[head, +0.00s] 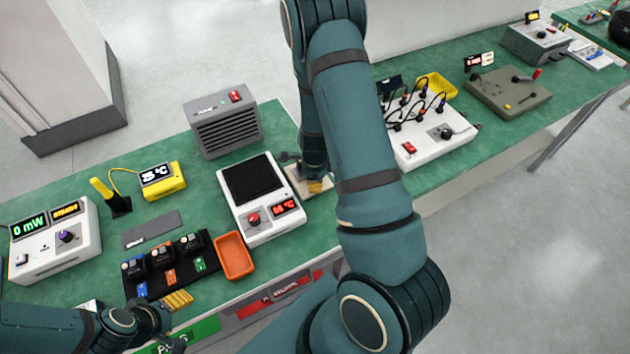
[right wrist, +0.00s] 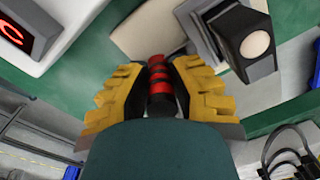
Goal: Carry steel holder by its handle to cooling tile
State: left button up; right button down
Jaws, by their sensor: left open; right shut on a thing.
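My right gripper (right wrist: 160,95) is shut on a black handle with red bands (right wrist: 160,78), seen in the right wrist view. I take it for the steel holder's handle; the rest of the holder cannot be made out clearly. A flat beige tile (right wrist: 145,28) lies just beyond the handle; whether anything touches it cannot be told. The tile also shows in the head view (head: 319,187), right of the hot plate, where my right arm hides most of the gripper. My left gripper (head: 178,302) is open near the table's front edge, below the dark rack.
The white hot plate (head: 266,228) stands left of the tile, with the grey fan unit (head: 224,128) behind it. An orange tray (head: 235,256) and a rack with modules (head: 150,282) sit at front. A wired white box (head: 440,148) stands to the right.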

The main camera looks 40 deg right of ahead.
pick_arm(q)
jog(key=shift+f, duration=0.1)
pick_arm(e)
jog(key=c, duration=0.9)
grip_release()
jog(key=shift+f, duration=0.15)
pick_arm(q)
jog(key=shift+r, duration=0.25)
pick_arm(e)
jog(key=shift+r, duration=0.45)
pick_arm(q)
notch_tip(320, 180, up, 4)
jog(key=p, duration=0.3)
jog(key=shift+a+f+p, duration=0.1)
jog(key=shift+f+p, duration=0.1)
jog(key=shift+p, duration=0.1)
pick_arm(e)
jog(key=r, duration=1.1)
jog(key=shift+s+a+r, duration=0.15)
jog(key=shift+s+r, duration=0.05)
jog(key=shift+r, duration=0.05)
